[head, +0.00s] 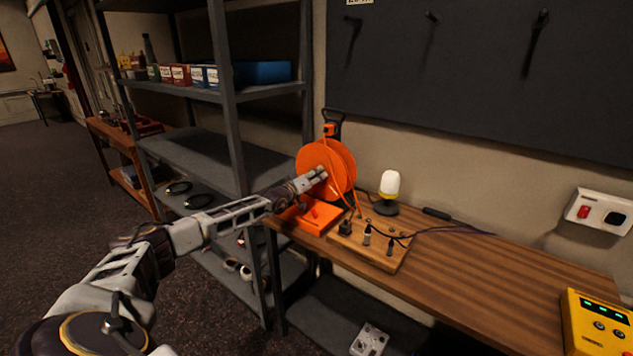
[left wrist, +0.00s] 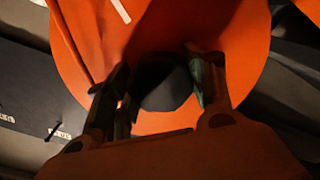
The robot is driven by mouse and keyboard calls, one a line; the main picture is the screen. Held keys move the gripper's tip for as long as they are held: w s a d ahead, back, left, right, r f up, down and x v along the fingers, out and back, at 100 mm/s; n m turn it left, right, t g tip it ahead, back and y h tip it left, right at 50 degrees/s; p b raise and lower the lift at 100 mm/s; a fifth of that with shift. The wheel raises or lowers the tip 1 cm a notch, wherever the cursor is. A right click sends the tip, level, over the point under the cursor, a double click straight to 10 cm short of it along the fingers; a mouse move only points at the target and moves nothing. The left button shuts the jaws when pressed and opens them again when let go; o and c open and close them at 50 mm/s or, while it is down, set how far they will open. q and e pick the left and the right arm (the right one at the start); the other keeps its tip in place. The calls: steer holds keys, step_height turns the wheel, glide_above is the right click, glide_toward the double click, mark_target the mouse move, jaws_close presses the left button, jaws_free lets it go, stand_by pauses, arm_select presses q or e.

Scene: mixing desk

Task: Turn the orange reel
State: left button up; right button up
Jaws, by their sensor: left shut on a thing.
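The orange reel (head: 336,157) stands upright on an orange base (head: 312,216) at the left end of the wooden desk, with a dark handle above it. My left gripper (head: 318,175) reaches in from the left and is at the front face of the reel. In the left wrist view the reel's disc (left wrist: 235,40) fills the upper middle. There the fingers of my left gripper (left wrist: 165,95) stand either side of a dark part near the disc's middle, shut on it; the exact contact is in shadow. My right gripper is not in view.
A wooden board (head: 385,255) with several dark plugs lies right of the reel's base. A yellow box (head: 597,322) is at the right end. A grey shelf rack (head: 225,90) stands left. The desk's middle right is clear.

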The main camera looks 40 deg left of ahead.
arm_select(q)
steer(key=shift+d+f+m, duration=0.1)
steer(key=shift+f+m, duration=0.1)
steer(key=shift+m, duration=1)
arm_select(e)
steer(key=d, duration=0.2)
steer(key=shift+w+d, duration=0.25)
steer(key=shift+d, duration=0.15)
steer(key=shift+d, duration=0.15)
arm_select(q)
steer(key=o, duration=1.4)
steer(key=shift+o, duration=0.2)
steer(key=shift+r, duration=0.15)
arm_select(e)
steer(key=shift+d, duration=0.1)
arm_select(q)
steer(key=shift+s, duration=0.2)
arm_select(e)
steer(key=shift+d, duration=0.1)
